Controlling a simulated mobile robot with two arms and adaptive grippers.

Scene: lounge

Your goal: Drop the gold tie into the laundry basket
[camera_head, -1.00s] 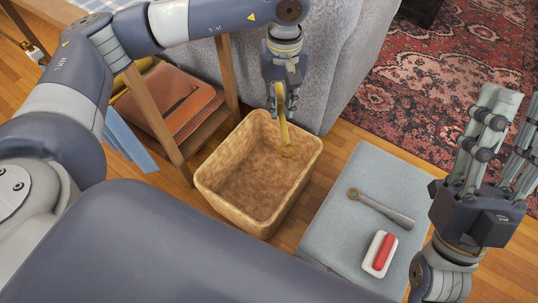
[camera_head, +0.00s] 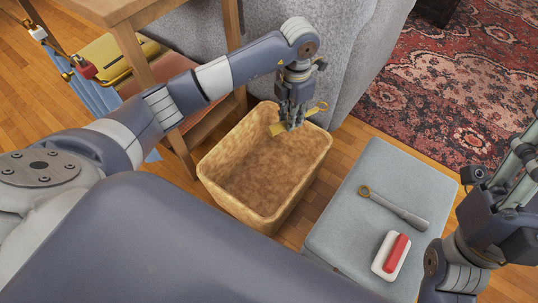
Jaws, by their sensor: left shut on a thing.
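My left gripper (camera_head: 291,126) is shut on the gold tie (camera_head: 278,131) over the far rim of the laundry basket. One end of the tie sticks out left of the fingers, and a gold loop shows on their right. The fingers hide its middle. The laundry basket (camera_head: 208,169) is tan, open-topped and stands on the wooden floor. The part of its inside that I see looks empty. My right gripper (camera_head: 524,160) is at the right edge, cut off by the frame, away from the basket.
A grey-blue ottoman (camera_head: 345,215) right of the basket bears a grey-handled tool with a ring end (camera_head: 395,207) and a red-and-white block (camera_head: 390,255). A grey sofa (camera_head: 350,60) stands behind the basket. A wooden table (camera_head: 135,45) is at the left.

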